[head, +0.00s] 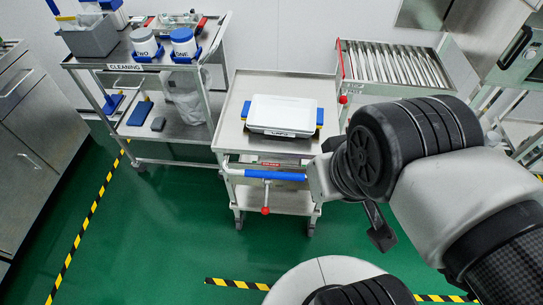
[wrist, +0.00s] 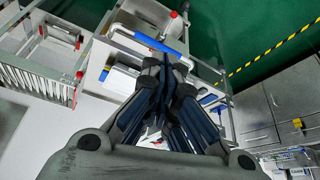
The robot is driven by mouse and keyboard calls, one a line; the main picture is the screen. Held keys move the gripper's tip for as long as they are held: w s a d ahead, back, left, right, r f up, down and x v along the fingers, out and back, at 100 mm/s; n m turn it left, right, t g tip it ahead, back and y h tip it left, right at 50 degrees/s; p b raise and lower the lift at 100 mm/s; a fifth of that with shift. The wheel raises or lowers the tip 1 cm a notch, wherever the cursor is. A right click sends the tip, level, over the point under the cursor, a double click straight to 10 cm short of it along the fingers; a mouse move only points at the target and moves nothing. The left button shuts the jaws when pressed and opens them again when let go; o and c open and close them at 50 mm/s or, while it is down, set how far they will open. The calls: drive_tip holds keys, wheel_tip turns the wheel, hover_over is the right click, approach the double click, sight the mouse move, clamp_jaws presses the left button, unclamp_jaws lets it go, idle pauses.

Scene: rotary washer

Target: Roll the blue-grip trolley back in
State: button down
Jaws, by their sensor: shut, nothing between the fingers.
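The blue-grip trolley (head: 236,118) stands mid-view in the head view, in front of the roller rack. Its blue grip (head: 275,175) is a horizontal bar along the near edge, with a red-knobbed lever (head: 265,210) hanging below. A white lidded box (head: 284,114) sits on its top between blue-and-yellow pieces. The blue grip also shows in the wrist view (wrist: 150,40), beyond my fingers. My gripper (wrist: 165,75) is shut and empty, apart from the grip in that picture. In the head view my wrist covers the trolley's right side and most of the gripper.
A cleaning cart (head: 178,117) with tubs and bottles stands close on the left. A roller rack (head: 395,67) is behind on the right. Steel cabinets (head: 38,125) line the left edge. Green floor (head: 150,230) is open in front, marked by yellow-black tape (head: 88,222).

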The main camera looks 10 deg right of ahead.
drive_tip(key=c, duration=2.4)
unclamp_jaws()
drive_tip(key=c, duration=2.3)
unclamp_jaws()
drive_tip(key=o, duration=0.6)
drive_tip(key=w+r+n+g+p, duration=0.1)
drive_tip(key=w+r+n+p, duration=0.1)
drive_tip(key=w, duration=0.5)
drive_tip(key=shift+w+n+p, duration=0.35)
drive_tip(key=shift+n+p, duration=0.35)
drive_tip(key=shift+p, duration=0.1)
drive_tip(key=o, duration=0.3)
drive_tip(key=w+f+n+g+p, duration=0.1)
drive_tip(key=w+f+n+p, duration=0.1)
drive_tip(key=w, duration=0.6)
drive_tip(key=shift+a+f+n+p, duration=0.2)
drive_tip(key=shift+n+p, duration=0.35)
drive_tip(key=shift+n, duration=0.25)
drive_tip(key=n+g+p, duration=0.3)
drive_tip(key=n+p, duration=0.3)
drive_tip(key=n, duration=0.1)
hover_over(277, 173)
wheel_tip(277, 173, down, 16)
wheel_tip(277, 173, down, 18)
drive_tip(key=b, duration=0.4)
drive_tip(key=shift+s+b, duration=0.1)
drive_tip(key=shift+b, duration=0.2)
clamp_jaws()
